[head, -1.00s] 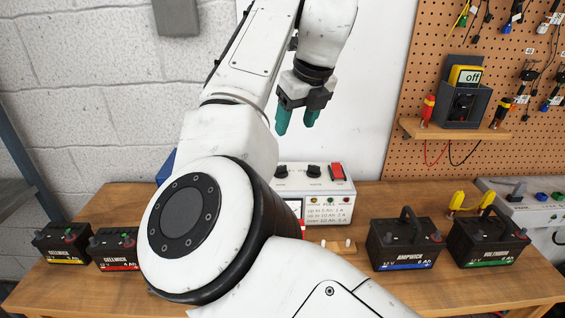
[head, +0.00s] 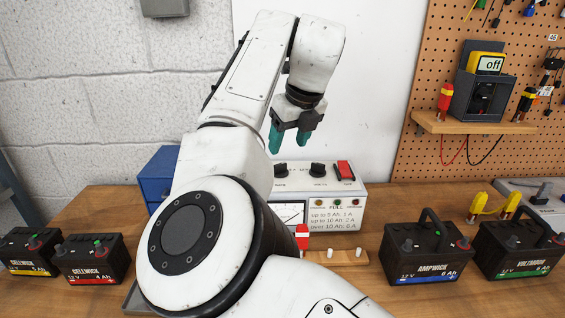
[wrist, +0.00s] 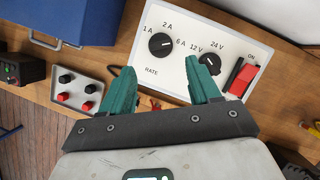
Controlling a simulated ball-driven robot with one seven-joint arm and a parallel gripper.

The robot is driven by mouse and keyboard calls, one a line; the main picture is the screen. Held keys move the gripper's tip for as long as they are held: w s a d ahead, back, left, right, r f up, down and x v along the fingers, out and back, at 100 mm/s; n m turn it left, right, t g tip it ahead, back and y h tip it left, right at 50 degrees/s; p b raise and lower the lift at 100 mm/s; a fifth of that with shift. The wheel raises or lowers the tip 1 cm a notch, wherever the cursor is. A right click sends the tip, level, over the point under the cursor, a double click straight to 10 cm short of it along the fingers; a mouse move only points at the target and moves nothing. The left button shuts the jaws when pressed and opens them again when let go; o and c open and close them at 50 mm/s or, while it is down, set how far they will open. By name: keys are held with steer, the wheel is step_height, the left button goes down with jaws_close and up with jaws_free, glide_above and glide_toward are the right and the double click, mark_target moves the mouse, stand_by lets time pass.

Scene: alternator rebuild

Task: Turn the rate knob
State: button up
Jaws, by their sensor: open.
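The white charger (head: 345,187) stands on the bench; its sloping panel (wrist: 185,85) fills the upper middle of the wrist view. The black rate knob (wrist: 160,44) sits at the panel's left, marked 1 A, 2 A and 6 A; its pointer is hard to read. In the head view the rate knob (head: 281,169) is the left of two. The voltage knob (wrist: 209,62), marked 12 V and 24 V, is to its right. My gripper (head: 289,140) is open and empty above the charger. In the wrist view its teal fingers (wrist: 160,70) point towards the panel, apart from the rate knob.
A red ON switch (wrist: 243,77) is at the panel's right. A blue box (wrist: 75,18) and a small terminal box (wrist: 78,88) lie to the left. Batteries stand left and right, including the AMPWICK one (head: 425,250). A multimeter (head: 485,80) reads "off" on the pegboard shelf.

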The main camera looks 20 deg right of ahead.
mark_target(281, 165)
steer(key=x, duration=0.7)
steer(key=shift+w+f, duration=0.1)
steer(key=shift+f, duration=0.1)
steer(key=c, duration=1)
